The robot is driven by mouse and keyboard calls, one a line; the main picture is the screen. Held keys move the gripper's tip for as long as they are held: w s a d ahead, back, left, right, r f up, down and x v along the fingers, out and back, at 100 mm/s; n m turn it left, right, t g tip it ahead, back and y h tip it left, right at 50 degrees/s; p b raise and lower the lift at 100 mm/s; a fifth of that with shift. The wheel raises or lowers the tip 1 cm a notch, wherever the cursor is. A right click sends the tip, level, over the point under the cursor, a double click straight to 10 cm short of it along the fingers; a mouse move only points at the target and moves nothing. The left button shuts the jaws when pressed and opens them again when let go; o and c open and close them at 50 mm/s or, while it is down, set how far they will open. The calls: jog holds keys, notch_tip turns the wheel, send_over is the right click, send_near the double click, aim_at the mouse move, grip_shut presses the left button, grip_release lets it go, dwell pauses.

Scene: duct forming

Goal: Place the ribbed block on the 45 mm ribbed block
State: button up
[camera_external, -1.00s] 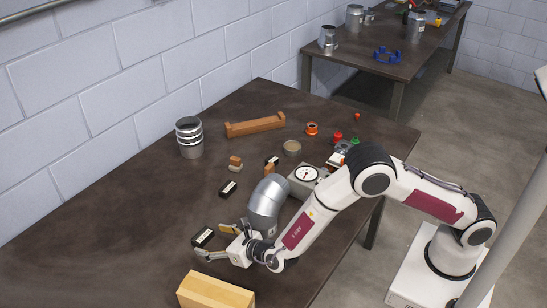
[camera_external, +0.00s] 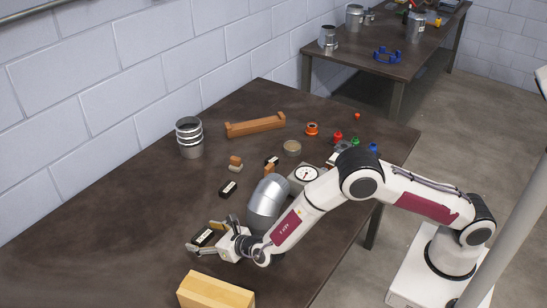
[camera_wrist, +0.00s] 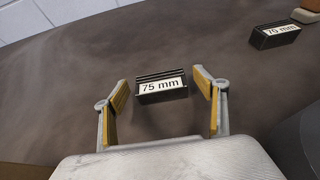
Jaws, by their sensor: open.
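A black ribbed block (camera_wrist: 162,88) with a white label reading "75 mm" lies between the fingers of my gripper (camera_wrist: 162,97) in the wrist view. Gaps show on both sides of it. In the external view the same block (camera_external: 204,237) is on the table, with my open gripper (camera_external: 203,235) around it. A second black ribbed block (camera_wrist: 275,34) at the upper right of the wrist view also appears to read "75 mm"; it is probably the black block (camera_external: 228,188) farther back in the external view. A third dark block (camera_external: 272,161) has an unreadable label. No 45 mm label is legible.
A silver duct elbow (camera_external: 267,203) stands close to my wrist. A light wooden block (camera_external: 214,291) lies at the front. A dial gauge (camera_external: 306,175), small tan blocks (camera_external: 235,163) and a ribbed metal duct (camera_external: 189,138) are farther back. The table's left side is clear.

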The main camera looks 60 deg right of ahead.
aim_at(202, 234)
jog(key=shift+w+f, duration=0.2)
jog(key=shift+w, duration=0.25)
jog(key=shift+r, duration=0.1)
jog(key=c, duration=1.7)
jog(key=shift+r, duration=0.15)
jog(key=shift+c, duration=0.2)
notch_tip(202, 234, up, 18)
